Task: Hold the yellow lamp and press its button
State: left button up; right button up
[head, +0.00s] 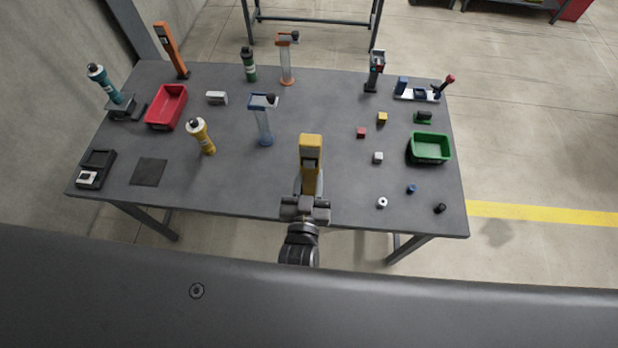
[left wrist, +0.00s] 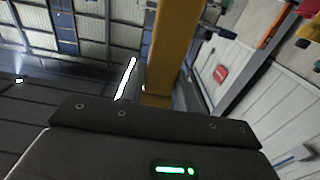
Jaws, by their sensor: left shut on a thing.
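The yellow lamp (head: 311,142) is a yellow, bar-shaped body with a small grey patch on its face. It is in my left gripper (head: 309,186), over the front middle of the table. The left gripper is shut on its lower part. In the left wrist view the yellow lamp (left wrist: 172,45) rises between the fingers, which hide little of it. I cannot make out its button clearly. My right gripper is in neither view.
Small cubes and parts lie to the right, near a green bin (head: 430,148). A red bin (head: 166,106) stands at the left.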

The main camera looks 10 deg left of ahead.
pick_arm(q)
jog(key=w+a+b, duration=0.1)
jog(key=w, duration=1.2)
jog(key=shift+w+b, duration=0.35)
dwell(1.0)
jog(key=shift+a, duration=0.1)
jog(key=shift+f, duration=0.15)
notch_tip(320, 180, down, 12)
jog(key=b, duration=0.9)
dwell(2.6)
jog(key=shift+f+b, duration=0.35)
jog(key=shift+b, duration=0.05)
dwell(0.3)
